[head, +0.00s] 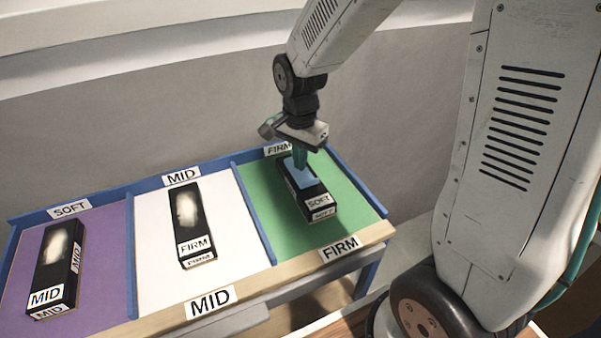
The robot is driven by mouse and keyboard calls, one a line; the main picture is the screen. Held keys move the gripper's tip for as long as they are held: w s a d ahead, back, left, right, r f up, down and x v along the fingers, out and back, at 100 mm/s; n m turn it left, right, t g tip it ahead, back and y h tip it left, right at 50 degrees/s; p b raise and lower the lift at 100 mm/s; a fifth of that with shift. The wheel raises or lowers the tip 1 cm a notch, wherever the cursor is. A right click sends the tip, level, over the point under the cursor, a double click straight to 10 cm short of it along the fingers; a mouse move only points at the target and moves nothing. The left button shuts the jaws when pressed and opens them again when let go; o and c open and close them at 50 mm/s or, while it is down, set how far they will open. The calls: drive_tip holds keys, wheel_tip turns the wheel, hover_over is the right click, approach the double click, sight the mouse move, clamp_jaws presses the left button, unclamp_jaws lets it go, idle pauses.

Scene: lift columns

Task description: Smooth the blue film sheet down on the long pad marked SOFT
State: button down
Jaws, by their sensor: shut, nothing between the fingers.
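The long black pad marked SOFT (320,210) lies in the green compartment (352,208) at the right of the table. The light blue film sheet (304,181) lies on top of this pad, over its middle part. My gripper (300,164) is shut, with its teal fingers pointing down at the film sheet. The fingertips are at or just above the sheet; I cannot tell whether they touch it. The far end of the pad is partly hidden behind the gripper.
A black pad marked FIRM (190,217) lies in the white MID compartment. A black pad marked MID (56,268) lies in the purple SOFT compartment. Both have a pale patch on top. Low blue dividers (256,217) separate the compartments. A grey wall (130,115) stands behind.

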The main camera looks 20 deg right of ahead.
drive_tip(key=shift+f, duration=0.45)
idle(0.6)
wheel_tip(320, 180, up, 8)
drive_tip(key=shift+r, duration=0.25)
idle(0.8)
idle(0.4)
drive_tip(key=shift+w+f+m, duration=0.6)
drive_tip(key=shift+f+m, duration=0.4)
drive_tip(key=shift+f, duration=0.15)
drive_tip(key=shift+w+f+m, duration=0.55)
drive_tip(key=shift+f+m, duration=0.45)
drive_tip(key=shift+f, duration=0.15)
drive_tip(key=shift+w+f+m, duration=0.6)
drive_tip(key=shift+f+m, duration=0.4)
drive_tip(key=shift+f, duration=0.15)
